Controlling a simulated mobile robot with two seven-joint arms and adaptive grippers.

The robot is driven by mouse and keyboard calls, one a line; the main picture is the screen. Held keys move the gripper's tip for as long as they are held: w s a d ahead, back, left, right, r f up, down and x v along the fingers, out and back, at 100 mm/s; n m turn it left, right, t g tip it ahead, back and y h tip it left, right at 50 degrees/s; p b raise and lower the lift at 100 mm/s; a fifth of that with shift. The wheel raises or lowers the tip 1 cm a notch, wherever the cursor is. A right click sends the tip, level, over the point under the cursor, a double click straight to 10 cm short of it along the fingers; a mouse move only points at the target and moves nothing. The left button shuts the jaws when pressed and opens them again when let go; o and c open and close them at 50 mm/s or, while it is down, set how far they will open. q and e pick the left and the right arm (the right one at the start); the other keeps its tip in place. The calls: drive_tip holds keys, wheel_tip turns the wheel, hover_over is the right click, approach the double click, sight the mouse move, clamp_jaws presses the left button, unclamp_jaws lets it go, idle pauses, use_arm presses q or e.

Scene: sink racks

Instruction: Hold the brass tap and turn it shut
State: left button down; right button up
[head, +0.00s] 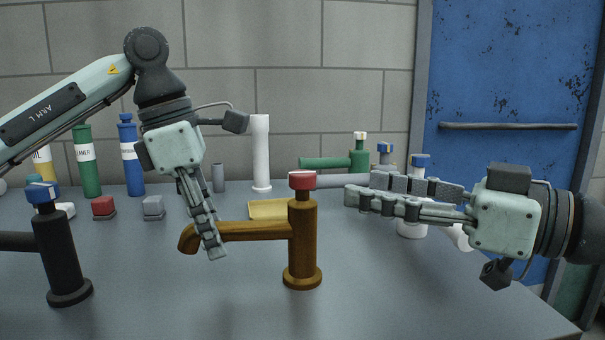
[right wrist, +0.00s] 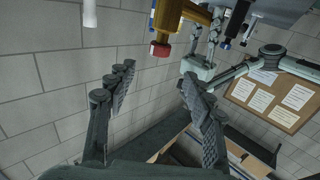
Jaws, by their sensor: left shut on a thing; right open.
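The brass tap (head: 303,245) stands upright on the grey counter, with a red knob (head: 302,180) on top and its spout (head: 255,231) pointing left. The tap and its red knob also show at the top of the right wrist view (right wrist: 160,49). My left gripper (head: 210,235) points down and is shut on the spout near its outer end. It also shows in the right wrist view (right wrist: 202,57). My right gripper (head: 352,194) is open and empty, apart from the tap, to the right of the knob and roughly level with it. Its two fingers spread wide in the right wrist view (right wrist: 158,80).
A black tap with a blue knob (head: 62,255) stands at left. Several bottles, a white cylinder (head: 261,155) and a yellow sponge-like block (head: 267,208) are further back. The front counter is clear.

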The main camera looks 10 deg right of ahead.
sight(313, 177)
drive_tip(key=x, duration=1.1)
drive_tip(key=shift+w, duration=0.2)
drive_tip(key=c, duration=1.2)
